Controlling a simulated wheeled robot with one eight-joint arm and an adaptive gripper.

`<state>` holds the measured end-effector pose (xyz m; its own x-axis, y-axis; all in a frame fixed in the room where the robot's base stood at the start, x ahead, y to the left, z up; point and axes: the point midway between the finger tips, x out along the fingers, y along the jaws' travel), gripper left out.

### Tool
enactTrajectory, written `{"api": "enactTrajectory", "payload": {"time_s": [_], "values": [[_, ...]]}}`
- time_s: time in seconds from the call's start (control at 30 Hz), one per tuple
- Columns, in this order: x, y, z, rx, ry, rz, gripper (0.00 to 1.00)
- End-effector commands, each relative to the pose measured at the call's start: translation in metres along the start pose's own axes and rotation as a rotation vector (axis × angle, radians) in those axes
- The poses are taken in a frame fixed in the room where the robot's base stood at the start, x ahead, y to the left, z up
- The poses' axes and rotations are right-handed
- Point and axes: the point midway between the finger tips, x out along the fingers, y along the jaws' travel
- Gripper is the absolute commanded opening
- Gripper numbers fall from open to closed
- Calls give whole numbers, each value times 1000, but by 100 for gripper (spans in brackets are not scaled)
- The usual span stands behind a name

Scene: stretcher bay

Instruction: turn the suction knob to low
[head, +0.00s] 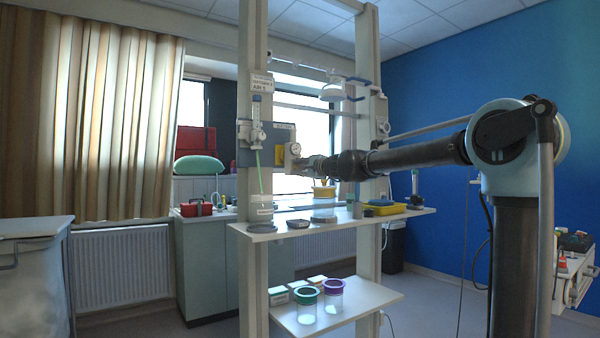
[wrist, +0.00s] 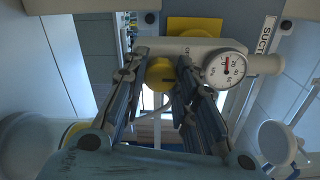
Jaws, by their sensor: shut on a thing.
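The suction knob (wrist: 160,74) is a yellow round knob on the grey suction unit (wrist: 190,47) in the wrist view. My gripper (wrist: 163,80) is shut on it, one finger on each side. The unit's white dial gauge (wrist: 226,69) with a red needle sits just right of the knob. The setting the knob points to cannot be read. In the head view my gripper (head: 302,164) reaches the suction panel on the left post, and the gauge (head: 295,148) shows above it. The knob is hidden there behind my gripper.
A shelf (head: 340,222) runs below my arm, with a clear jar with a yellow lid (head: 324,205) and a yellow-and-blue case (head: 384,208) on it. A lower shelf (head: 350,308) holds jars with green and purple rims. A flowmeter (head: 256,133) hangs left of the gauge.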

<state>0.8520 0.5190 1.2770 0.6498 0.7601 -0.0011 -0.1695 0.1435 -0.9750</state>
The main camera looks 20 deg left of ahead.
Motion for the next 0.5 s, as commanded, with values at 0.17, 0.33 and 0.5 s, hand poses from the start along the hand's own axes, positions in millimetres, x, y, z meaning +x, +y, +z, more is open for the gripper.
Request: {"api": "enactTrajectory", "payload": {"time_s": [0.17,0.33,0.5], "values": [[-2,2,-2,29,3,0,3],[-1,2,-2,38,3,0,2],[-1,2,-1,38,2,0,2]]}}
